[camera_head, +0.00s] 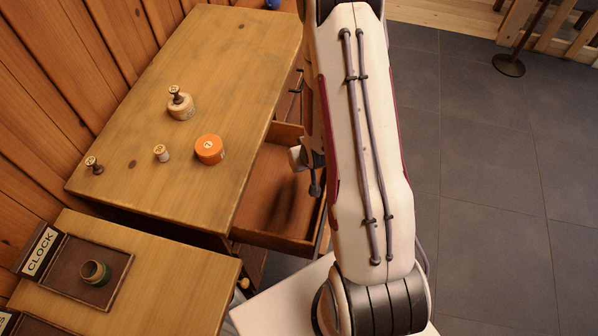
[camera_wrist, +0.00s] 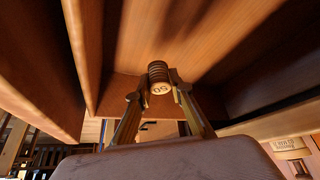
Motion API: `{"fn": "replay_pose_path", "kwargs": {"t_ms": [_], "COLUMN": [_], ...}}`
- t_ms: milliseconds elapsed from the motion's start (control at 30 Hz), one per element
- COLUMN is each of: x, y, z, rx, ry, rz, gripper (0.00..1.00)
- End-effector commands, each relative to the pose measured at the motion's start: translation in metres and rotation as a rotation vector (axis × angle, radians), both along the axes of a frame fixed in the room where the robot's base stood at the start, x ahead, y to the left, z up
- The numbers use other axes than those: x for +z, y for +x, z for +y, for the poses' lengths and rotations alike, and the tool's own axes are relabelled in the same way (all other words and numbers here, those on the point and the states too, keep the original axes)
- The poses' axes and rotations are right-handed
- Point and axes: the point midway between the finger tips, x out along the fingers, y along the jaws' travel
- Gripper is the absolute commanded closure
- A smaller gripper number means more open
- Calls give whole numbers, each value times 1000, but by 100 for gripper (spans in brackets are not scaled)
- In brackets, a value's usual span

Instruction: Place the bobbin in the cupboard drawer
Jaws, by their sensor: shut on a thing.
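The bobbin (camera_wrist: 159,76) is a small ribbed, dark brown spool with a pale end face marked with a number. My gripper (camera_wrist: 157,90) is shut on it, with one finger on each side. In the wrist view, wooden walls and a wooden surface surround the held bobbin. In the head view, the cupboard drawer (camera_head: 272,190) is pulled open on the right side of the cupboard, and its visible floor is bare. My arm covers the drawer's right part and most of my gripper. I cannot tell whether the bobbin touches the drawer floor.
A tray (camera_head: 118,262) near a CLOCK sign holds a greenish ring (camera_head: 95,272).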

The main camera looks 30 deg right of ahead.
Motion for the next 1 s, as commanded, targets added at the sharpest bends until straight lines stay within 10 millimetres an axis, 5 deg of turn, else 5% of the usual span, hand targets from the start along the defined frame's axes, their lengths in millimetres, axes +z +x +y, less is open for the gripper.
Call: {"fn": "replay_pose_path", "kwargs": {"t_ms": [1000], "x": [-37], "y": [-1], "z": [0], "rx": [1], "ry": [1], "rz": [2], "gripper": [93]}}
